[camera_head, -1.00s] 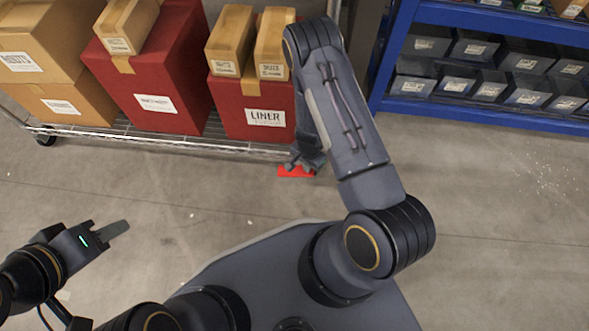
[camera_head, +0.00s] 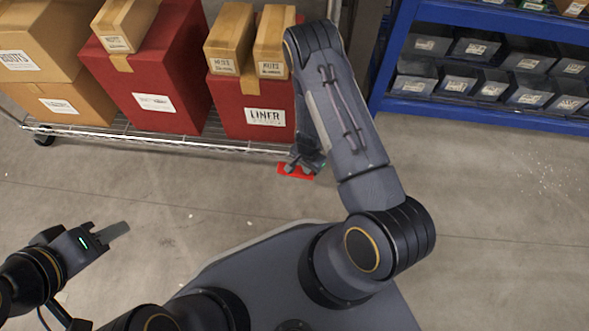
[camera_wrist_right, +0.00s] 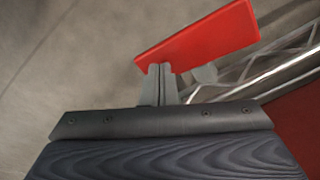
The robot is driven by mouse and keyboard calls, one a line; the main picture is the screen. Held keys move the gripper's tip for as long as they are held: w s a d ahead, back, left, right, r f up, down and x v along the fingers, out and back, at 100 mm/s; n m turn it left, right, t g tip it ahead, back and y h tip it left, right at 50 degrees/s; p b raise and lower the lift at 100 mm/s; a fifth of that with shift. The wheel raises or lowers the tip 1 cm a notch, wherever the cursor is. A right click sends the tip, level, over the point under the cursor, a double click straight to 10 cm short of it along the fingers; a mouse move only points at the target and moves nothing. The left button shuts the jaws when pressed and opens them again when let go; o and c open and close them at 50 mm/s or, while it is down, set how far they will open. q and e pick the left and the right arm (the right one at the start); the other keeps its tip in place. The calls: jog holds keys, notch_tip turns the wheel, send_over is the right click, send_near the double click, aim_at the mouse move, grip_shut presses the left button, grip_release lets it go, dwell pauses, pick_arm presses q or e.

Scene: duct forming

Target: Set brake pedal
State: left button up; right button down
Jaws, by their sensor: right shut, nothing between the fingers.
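The red brake pedal (camera_head: 296,171) is low at the right end of the wire cart, near the floor. It is a flat red plate in the right wrist view (camera_wrist_right: 198,36). My right gripper (camera_head: 300,166) is at the pedal, its fingers shut with nothing between them. In the right wrist view its fingertips (camera_wrist_right: 160,70) overlap the pedal's lower edge; whether they press on it I cannot tell. My left gripper (camera_head: 120,230) is away at the lower left over bare floor, its fingers seen edge-on, so its opening is unclear.
A blue shelf (camera_head: 480,112) with several grey bins stands at the right. Concrete floor between the cart and my base is clear.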

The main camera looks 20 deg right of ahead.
jog(key=shift+r, duration=0.15)
notch_tip(320, 180, up, 7)
jog(key=p, duration=0.5)
jog(key=shift+s, duration=0.1)
dwell(0.6)
